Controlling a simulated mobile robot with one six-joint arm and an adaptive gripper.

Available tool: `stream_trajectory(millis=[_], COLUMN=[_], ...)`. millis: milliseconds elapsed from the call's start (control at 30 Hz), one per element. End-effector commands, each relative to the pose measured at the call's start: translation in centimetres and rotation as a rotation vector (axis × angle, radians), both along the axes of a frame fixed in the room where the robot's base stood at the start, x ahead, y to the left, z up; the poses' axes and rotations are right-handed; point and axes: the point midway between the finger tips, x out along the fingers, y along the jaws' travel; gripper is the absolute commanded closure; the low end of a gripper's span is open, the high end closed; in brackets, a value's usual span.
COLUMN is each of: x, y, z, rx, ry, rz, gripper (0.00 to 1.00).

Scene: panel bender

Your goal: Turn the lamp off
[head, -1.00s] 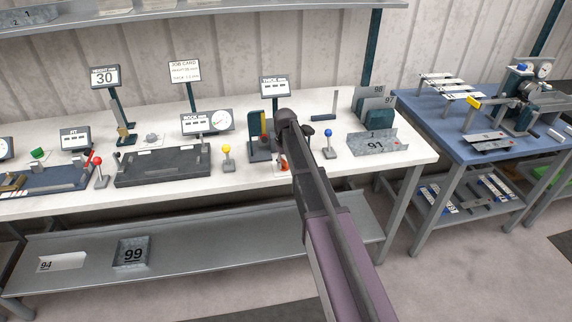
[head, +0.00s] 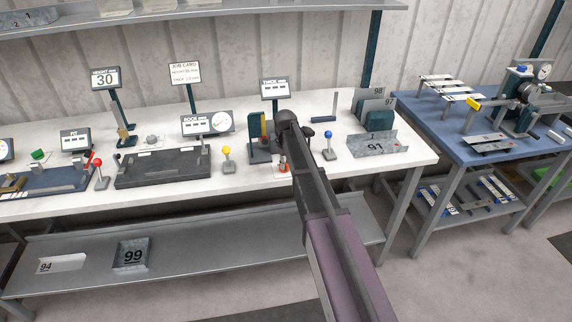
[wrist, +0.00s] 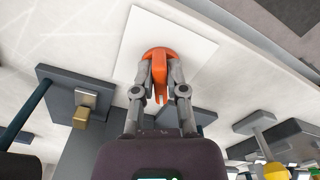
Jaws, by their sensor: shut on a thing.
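An orange part (wrist: 157,66), shaped like a knob or small handle, stands on a white square plate (wrist: 185,40) in the wrist view. My gripper (wrist: 160,76) is shut on it, with one grey finger on each side. In the head view the orange part (head: 284,169) shows small at the front of the white bench, just left of my arm. My arm hides part of that spot. I cannot pick out a lamp for certain, nor tell whether one is lit.
The white bench (head: 235,187) carries a yellow-knobbed lever (head: 227,151) to the left and a blue-knobbed lever (head: 328,136) to the right. A dark green stand (head: 257,130) is close behind the orange part. A blue table (head: 440,125) stands at the right.

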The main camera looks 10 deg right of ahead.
Motion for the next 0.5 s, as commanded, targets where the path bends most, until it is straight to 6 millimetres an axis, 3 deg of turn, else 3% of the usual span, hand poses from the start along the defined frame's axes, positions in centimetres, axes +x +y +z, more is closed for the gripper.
stream_trajectory(millis=[433,467,500], x=[-0.05,-0.05,-0.05], y=[-0.06,-0.06,-0.06], z=[-0.03,-0.03,-0.03], rx=[0.0,0.0,0.0], ry=[0.001,0.001,0.001], rz=[0.068,0.068,0.068], gripper=[1.0,0.8,0.68])
